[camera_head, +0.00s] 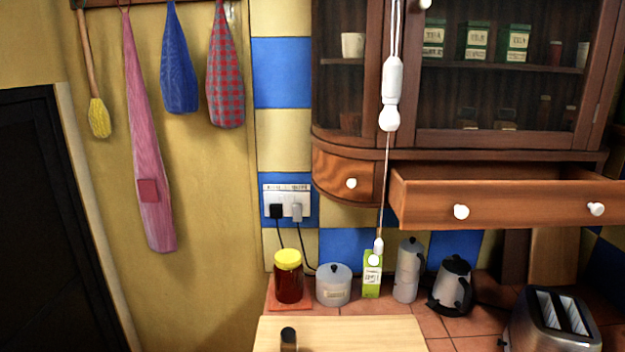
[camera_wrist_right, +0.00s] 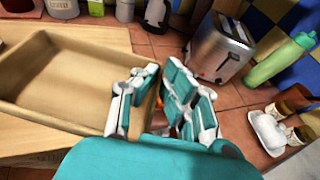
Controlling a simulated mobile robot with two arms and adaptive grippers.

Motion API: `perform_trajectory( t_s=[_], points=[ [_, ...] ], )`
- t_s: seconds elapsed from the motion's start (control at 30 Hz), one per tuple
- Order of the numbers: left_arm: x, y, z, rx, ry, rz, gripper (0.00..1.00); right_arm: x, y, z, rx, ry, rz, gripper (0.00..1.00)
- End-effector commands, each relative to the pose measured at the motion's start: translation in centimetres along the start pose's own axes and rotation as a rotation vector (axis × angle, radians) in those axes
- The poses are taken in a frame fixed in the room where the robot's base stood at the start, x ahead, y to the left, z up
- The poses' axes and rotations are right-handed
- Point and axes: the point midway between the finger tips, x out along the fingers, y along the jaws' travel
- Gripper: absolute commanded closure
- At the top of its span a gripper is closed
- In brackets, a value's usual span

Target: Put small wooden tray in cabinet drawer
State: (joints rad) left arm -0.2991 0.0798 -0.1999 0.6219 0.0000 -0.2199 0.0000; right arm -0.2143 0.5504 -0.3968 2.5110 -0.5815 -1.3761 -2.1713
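The small wooden tray (camera_wrist_right: 62,84) is a shallow, empty, light-brown box at the left of the right wrist view. It lies over a light wooden board on the counter. My right gripper (camera_wrist_right: 158,70) is beside the tray's right end. Its teal and white fingers are apart, with reddish counter tiles showing between them. The left finger overlaps the tray's end wall, and I cannot tell whether it touches. In the head view the wide cabinet drawer (camera_head: 520,205) is pulled out, with two white knobs; its inside is mostly hidden. Neither gripper nor the tray shows there.
A cord with white pulls (camera_head: 391,92) hangs before the cabinet. The wooden board (camera_head: 350,335) lies in front.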

Motion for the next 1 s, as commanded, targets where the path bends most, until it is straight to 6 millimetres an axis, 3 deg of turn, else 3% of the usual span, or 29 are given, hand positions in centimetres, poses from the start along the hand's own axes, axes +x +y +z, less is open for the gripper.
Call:
perform_trajectory(
  t_s=[0.13, 0.47, 0.73, 1.0],
  points=[
    [0.0, 0.0, 0.1, 0.0, -0.001, 0.0, 0.33, 0.8, -0.6, 2.4, 0.024, -0.003, -0.049, 1.0],
    [0.0, 0.0, 0.1, 0.0, -0.003, 0.0, 0.33, -1.6, 2.6, 1.0, 0.04, 0.016, -0.07, 1.0],
    [0.0, 0.0, 0.2, 0.0, -0.003, 0.0, 0.33, -3.5, 6.4, 0.6, 0.052, 0.02, -0.103, 1.0],
    [0.0, 0.0, 0.2, 0.0, -0.003, 0.0, 0.33, -4.0, 7.5, 0.8, 0.05, 0.012, -0.118, 1.0]
  ],
)
